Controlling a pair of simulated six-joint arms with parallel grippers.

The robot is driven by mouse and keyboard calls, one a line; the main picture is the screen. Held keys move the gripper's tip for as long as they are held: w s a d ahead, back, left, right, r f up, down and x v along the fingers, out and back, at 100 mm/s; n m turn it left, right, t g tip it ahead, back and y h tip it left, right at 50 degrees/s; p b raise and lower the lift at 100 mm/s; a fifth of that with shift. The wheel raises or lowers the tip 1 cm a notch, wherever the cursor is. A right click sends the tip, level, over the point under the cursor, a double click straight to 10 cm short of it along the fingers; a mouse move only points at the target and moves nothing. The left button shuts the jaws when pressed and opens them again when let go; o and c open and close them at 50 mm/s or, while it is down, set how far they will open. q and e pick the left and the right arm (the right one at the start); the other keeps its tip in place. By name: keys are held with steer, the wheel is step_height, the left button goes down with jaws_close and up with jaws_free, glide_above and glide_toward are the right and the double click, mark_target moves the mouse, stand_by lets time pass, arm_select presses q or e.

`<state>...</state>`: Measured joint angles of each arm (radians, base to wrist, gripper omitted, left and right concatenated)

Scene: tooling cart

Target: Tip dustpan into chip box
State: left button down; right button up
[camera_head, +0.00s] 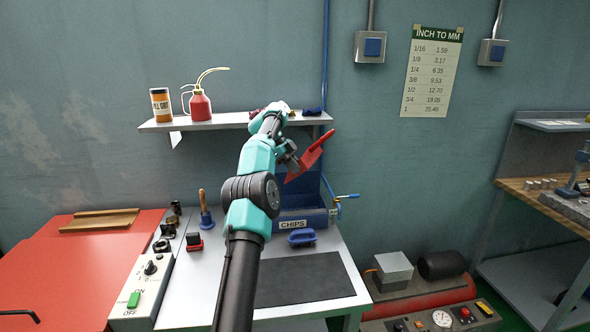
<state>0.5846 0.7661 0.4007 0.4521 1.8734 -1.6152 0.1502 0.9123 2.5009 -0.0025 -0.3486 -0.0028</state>
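The red dustpan (311,157) is in the air, strongly tilted, in front of and above the blue chip box (320,213). The box carries a white CHIPS label and sits at the back of the light bench, against the wall. My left gripper (289,160) is at the dustpan's left side and appears shut on it; the fingertips are small and partly hidden by my arm. My arm hides the left part of the box. I cannot see whether chips are in the pan or in the box. My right gripper is not in view.
A wall shelf (220,124) with a red oil can (200,105) and an orange tin (160,105) is behind my arm. A blue brush (206,212) stands left on the bench. A dark mat (310,278) is bare.

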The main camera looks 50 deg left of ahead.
arm_select(q)
steer(key=shift+r, duration=1.2)
steer(key=shift+f, duration=0.1)
steer(key=shift+f, duration=1.4)
steer(key=shift+r, duration=0.1)
steer(key=shift+r, duration=1.4)
steer(key=shift+f, duration=0.1)
steer(key=shift+f, duration=1.4)
